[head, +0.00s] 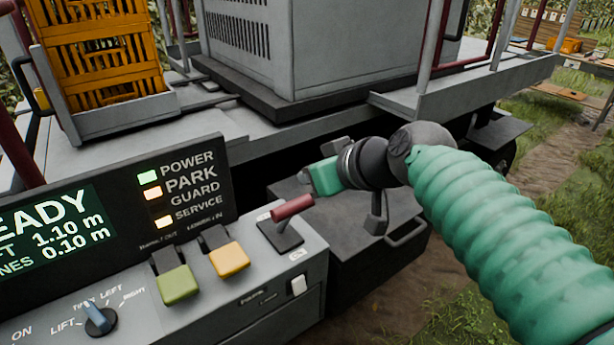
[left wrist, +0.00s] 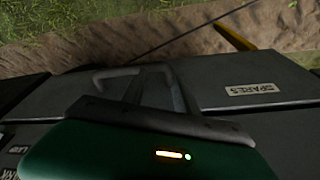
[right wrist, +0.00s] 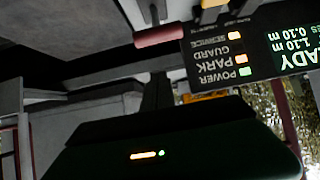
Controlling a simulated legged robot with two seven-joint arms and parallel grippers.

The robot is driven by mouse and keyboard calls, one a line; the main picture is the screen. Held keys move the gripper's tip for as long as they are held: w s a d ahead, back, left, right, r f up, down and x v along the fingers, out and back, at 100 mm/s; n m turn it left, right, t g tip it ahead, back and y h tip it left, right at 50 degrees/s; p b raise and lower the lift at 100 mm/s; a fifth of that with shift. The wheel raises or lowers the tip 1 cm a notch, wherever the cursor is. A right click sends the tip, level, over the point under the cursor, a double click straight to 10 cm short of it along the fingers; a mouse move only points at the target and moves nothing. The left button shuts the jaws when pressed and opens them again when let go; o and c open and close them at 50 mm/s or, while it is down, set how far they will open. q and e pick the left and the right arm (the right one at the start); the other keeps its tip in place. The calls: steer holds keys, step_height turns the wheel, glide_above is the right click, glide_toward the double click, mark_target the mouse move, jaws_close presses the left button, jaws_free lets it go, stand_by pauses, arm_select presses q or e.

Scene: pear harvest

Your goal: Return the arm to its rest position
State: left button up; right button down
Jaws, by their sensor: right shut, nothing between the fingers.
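My right arm in its green ribbed sleeve enters the head view from the right. Its right gripper (head: 325,174) hangs above the grey box beside the console, a little right of the red-handled lever (head: 292,208). The fingers are mostly hidden in the head view. In the right wrist view, the right gripper (right wrist: 157,90) shows its dark fingers together with nothing held, and the red handle (right wrist: 158,36) lies beyond them. My left gripper is outside the head view. In the left wrist view, the left gripper (left wrist: 155,95) is over a dark box; its finger gap is unclear.
The console panel (head: 120,215) has POWER, PARK and SERVICE lamps lit, with green (head: 177,285) and yellow (head: 229,259) switches and a blue knob (head: 99,318). Orange crates (head: 100,60) stand behind. A SPARES label (left wrist: 252,89) marks the dark box. Grass lies right.

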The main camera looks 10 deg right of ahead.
steer(key=s+d+f+m+g+h+p, duration=0.15)
steer(key=s+f, duration=0.25)
steer(key=f, duration=0.7)
steer(key=s+d+f+m+g+h+p, duration=0.1)
steer(key=s+d+f+m+g+p, duration=0.2)
steer(key=f, duration=0.7)
steer(key=s+d+f+g+h+p, duration=0.1)
steer(key=s+d+f+g, duration=0.1)
steer(key=s+f, duration=0.8)
steer(key=shift+s+g, duration=0.45)
steer(key=shift+s, duration=0.4)
steer(key=shift+h, duration=0.25)
steer(key=c, duration=2.2)
jaws_free()
steer(key=shift+r, duration=0.1)
